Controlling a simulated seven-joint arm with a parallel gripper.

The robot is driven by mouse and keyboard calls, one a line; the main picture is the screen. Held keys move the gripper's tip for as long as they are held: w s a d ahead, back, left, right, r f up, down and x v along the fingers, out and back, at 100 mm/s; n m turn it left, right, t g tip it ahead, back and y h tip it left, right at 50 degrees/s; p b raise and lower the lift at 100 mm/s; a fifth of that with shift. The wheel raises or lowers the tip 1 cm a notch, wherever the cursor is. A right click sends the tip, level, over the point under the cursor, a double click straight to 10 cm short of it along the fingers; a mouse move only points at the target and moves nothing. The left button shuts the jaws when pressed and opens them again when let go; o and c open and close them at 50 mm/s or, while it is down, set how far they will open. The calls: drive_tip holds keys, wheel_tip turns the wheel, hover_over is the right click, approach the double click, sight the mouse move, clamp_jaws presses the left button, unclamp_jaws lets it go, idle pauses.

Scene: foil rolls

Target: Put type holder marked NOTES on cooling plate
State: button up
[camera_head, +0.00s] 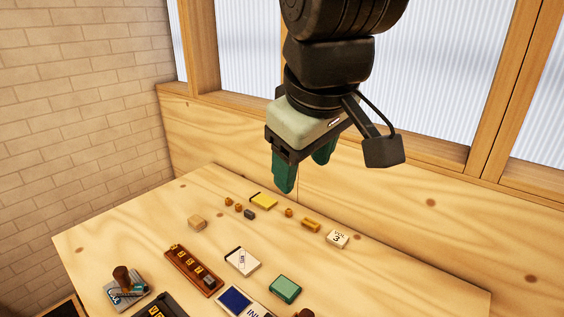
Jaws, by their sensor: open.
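A long reddish-brown holder (180,258) with yellow-marked squares lies on the table at lower left; a dark block sits at its near end. A black holder (147,312) with a yellow mark is cut off by the bottom edge. I cannot read NOTES on either one. A grey plate (113,293) at the far lower left bears a brown knobbed tool and a teal piece; I cannot tell whether it is the cooling plate. My gripper (305,171) is open and empty, high above the back of the table, its green fingers pointing down and apart from everything.
The wooden table (420,285) also holds a yellow pad (264,200), a white marked block (337,239), a white card box (243,261), a green block (285,289), a blue ink pad (235,299) and several small pieces. A wooden wall stands behind. The table's right side is clear.

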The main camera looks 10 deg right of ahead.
drive_tip(key=s+d+f+m, duration=0.2)
drive_tip(key=s+d+m, duration=0.2)
drive_tip(key=s+m, duration=0.3)
drive_tip(key=shift+s+d+t, duration=0.15)
drive_tip(key=shift+s+t, duration=0.15)
drive_tip(key=shift+s, duration=0.65)
